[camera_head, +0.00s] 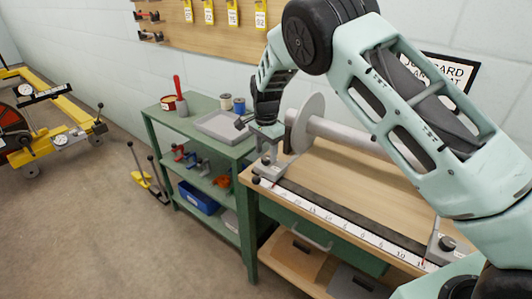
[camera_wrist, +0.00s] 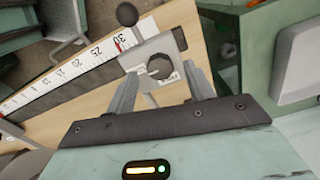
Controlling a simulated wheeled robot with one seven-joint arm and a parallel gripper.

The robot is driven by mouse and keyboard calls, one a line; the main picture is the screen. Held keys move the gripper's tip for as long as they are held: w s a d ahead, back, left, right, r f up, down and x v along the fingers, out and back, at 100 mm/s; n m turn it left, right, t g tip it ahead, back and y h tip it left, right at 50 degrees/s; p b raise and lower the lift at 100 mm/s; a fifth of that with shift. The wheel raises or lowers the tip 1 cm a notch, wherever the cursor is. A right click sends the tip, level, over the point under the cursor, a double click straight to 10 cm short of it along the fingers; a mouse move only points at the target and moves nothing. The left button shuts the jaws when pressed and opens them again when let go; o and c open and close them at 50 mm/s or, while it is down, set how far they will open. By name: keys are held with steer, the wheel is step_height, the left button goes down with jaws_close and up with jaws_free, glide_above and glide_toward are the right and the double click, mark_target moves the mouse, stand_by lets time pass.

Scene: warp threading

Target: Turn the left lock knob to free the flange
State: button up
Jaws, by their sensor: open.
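The left lock knob (camera_wrist: 159,66) is a dark round knob on a grey bracket (camera_wrist: 146,48) at the 30 end of the scale in the wrist view. Small white labels sit beside it. My gripper (camera_wrist: 161,76) is open, with one finger to each side of the knob in the picture; I cannot tell whether they touch it. In the head view my gripper (camera_head: 266,132) is above the left bracket (camera_head: 268,172), and the knob is hard to make out there. The flange (camera_head: 306,122) is a large grey disc on a grey roller (camera_head: 345,133), just right of my gripper.
The white scale (camera_head: 330,219) runs along the bench's front edge to a right bracket (camera_head: 440,243). A black ball handle (camera_wrist: 127,14) stands by the left bracket. A green shelf cart (camera_head: 170,119) with a grey tray (camera_head: 217,126) adjoins on the left.

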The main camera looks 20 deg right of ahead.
steer(key=shift+f, duration=0.8)
steer(key=c, duration=1)
